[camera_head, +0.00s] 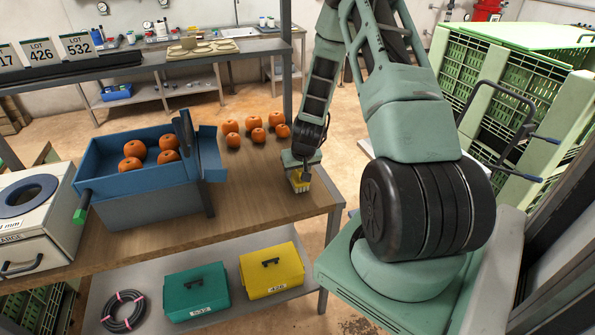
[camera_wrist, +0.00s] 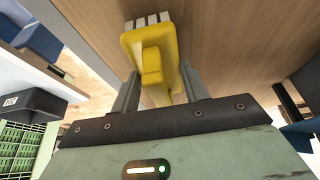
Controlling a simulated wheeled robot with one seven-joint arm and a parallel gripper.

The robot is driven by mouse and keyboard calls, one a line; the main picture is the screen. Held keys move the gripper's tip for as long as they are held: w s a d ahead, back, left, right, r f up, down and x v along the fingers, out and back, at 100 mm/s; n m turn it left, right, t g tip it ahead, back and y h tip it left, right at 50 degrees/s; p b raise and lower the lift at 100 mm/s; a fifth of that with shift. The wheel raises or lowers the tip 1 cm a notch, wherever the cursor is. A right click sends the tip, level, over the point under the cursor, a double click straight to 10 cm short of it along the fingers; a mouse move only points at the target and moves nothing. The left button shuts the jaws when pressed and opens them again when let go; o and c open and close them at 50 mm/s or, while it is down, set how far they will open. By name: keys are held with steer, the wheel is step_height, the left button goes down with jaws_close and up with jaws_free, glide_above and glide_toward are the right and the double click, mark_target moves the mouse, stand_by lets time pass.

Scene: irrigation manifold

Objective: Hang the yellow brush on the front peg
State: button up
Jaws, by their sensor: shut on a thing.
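The yellow brush (camera_head: 299,185) is at my gripper (camera_head: 300,174), over the right end of the wooden bench top. In the wrist view the brush (camera_wrist: 152,60) sits between the two fingers of my gripper (camera_wrist: 160,85), which are shut on it. Its yellow block and handle face the camera, and pale bristles show at its far end. Whether the brush touches the bench top is hard to tell. I cannot make out the front peg in either view.
A blue sorting tray (camera_head: 112,183) with several orange fruits stands on the bench top (camera_head: 255,205), left of my gripper. More orange fruits lie behind my gripper. A green box (camera_head: 196,291) and a yellow box (camera_head: 271,270) stand on the lower shelf. Bare bench lies between tray and gripper.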

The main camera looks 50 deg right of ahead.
steer(key=shift+f, duration=0.4)
steer(key=o, duration=1.2)
steer(key=shift+f, duration=0.15)
steer(key=shift+c, duration=0.2)
